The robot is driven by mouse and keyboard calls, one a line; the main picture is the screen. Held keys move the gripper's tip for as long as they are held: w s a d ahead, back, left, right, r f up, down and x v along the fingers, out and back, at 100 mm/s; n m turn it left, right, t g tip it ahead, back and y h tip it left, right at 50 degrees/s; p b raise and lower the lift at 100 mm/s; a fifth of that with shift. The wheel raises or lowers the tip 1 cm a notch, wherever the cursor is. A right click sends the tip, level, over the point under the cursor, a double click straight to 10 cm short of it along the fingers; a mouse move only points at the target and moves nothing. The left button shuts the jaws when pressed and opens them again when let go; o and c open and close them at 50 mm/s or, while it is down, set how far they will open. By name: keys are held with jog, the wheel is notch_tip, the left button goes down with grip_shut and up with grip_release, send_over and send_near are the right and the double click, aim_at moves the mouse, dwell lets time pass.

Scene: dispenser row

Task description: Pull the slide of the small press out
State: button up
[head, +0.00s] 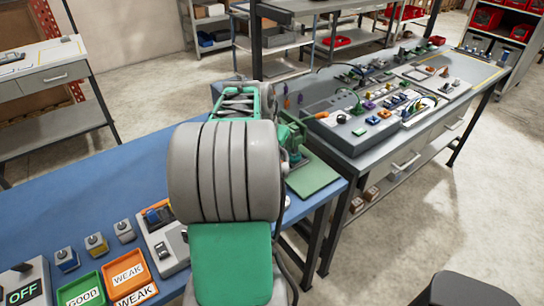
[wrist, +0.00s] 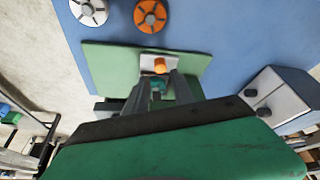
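In the wrist view, a green base plate (wrist: 105,65) lies on the blue bench top. A small light block with an orange knob (wrist: 160,65) stands on it, and a teal part shows nearer to me; I take these for the small press and its slide. My gripper (wrist: 158,84) has its two dark fingers apart, one on each side of the teal part. I cannot tell whether they touch it. In the head view, the green plate (head: 315,176) shows at the bench's right end, with a green upright part (head: 290,140) above it. My arm hides the fingers there.
A white round knob (wrist: 88,10) and an orange one (wrist: 150,14) lie beyond the plate. A grey-white box (wrist: 280,98) stands to the right. Green GOOD (head: 82,291) and orange WEAK trays (head: 126,270) sit at the bench's front left. A second, cluttered bench (head: 350,150) stands at right.

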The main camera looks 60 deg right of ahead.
jog(key=x, duration=0.5)
jog(key=shift+d+f+p, duration=0.1)
jog(key=shift+f+p, duration=0.2)
jog(key=shift+w, duration=0.1)
grip_shut()
dwell(0.9)
